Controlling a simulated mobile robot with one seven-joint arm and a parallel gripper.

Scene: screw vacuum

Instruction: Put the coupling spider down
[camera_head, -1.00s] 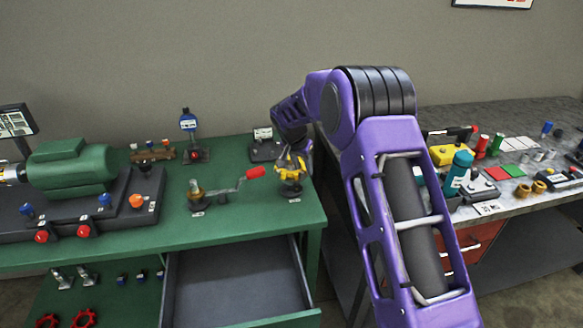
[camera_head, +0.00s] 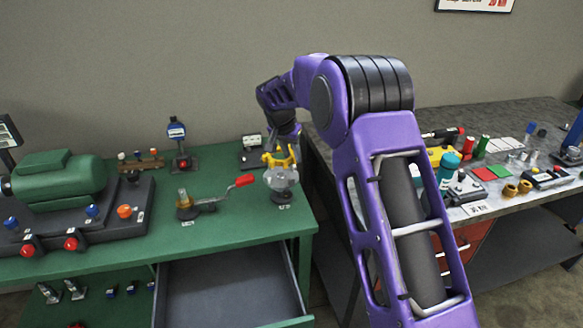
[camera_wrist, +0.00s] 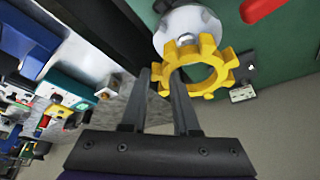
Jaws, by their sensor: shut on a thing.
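The coupling spider is a yellow toothed ring. In the wrist view the spider (camera_wrist: 222,62) sits at the fingertips of my gripper (camera_wrist: 160,80), which is shut on its near left edge. In the head view the spider (camera_head: 281,160) is just above a pale, glassy rounded holder (camera_head: 283,181) on a small dark base at the right end of the green bench. The pale holder top also shows in the wrist view (camera_wrist: 172,40), partly behind the ring. I cannot tell whether the ring touches it. In the head view my fingers are small and partly hidden.
A red-handled crank device (camera_head: 243,181) stands left of the holder. An open drawer (camera_head: 228,290) juts from the green bench (camera_head: 150,236). A cluttered grey bench (camera_head: 495,210) is at right.

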